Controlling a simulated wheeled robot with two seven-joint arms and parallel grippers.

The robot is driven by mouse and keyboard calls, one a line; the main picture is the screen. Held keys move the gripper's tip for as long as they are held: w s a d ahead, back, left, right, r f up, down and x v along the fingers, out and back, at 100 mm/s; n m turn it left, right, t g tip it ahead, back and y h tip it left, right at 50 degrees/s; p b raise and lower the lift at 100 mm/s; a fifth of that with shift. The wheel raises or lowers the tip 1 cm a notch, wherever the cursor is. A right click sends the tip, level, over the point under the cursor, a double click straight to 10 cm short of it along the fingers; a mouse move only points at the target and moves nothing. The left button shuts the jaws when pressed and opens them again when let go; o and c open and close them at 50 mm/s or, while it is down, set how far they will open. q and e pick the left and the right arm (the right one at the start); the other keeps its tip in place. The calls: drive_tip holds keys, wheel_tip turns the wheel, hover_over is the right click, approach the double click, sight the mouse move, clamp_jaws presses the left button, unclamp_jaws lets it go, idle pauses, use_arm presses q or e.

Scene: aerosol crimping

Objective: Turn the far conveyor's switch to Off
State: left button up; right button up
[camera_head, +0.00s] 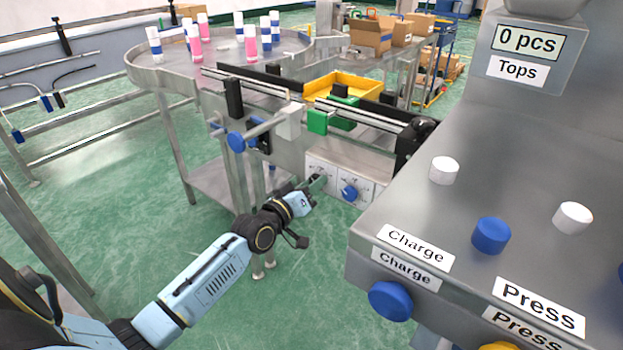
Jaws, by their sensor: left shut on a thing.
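The far conveyor (330,104) runs from the round steel table toward the machine at right. A white control panel (333,196) with printed labels is on its side, and a blue knob (349,193) shows on it. My left arm reaches in from the lower left. My left gripper (318,184) is at the left part of this panel, left of the blue knob. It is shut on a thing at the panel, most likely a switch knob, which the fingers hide. The knob's setting cannot be read. My right gripper is out of view.
A steel machine (560,170) with blue and white buttons and Charge and Press labels fills the right side. A round steel table (140,75) at the back holds several pink, white and blue cans. A yellow tray (372,88) sits behind the conveyor. Green floor is free at left.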

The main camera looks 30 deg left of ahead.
use_arm(q)
drive_tip(key=shift+n+p, duration=0.55)
drive_tip(key=shift+n, duration=0.95)
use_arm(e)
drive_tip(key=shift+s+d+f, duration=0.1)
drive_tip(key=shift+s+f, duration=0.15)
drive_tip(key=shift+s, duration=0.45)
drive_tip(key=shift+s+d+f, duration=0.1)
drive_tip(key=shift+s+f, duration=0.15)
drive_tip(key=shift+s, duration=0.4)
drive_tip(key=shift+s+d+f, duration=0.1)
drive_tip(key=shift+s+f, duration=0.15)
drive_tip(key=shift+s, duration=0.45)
use_arm(q)
drive_tip(key=o, duration=1)
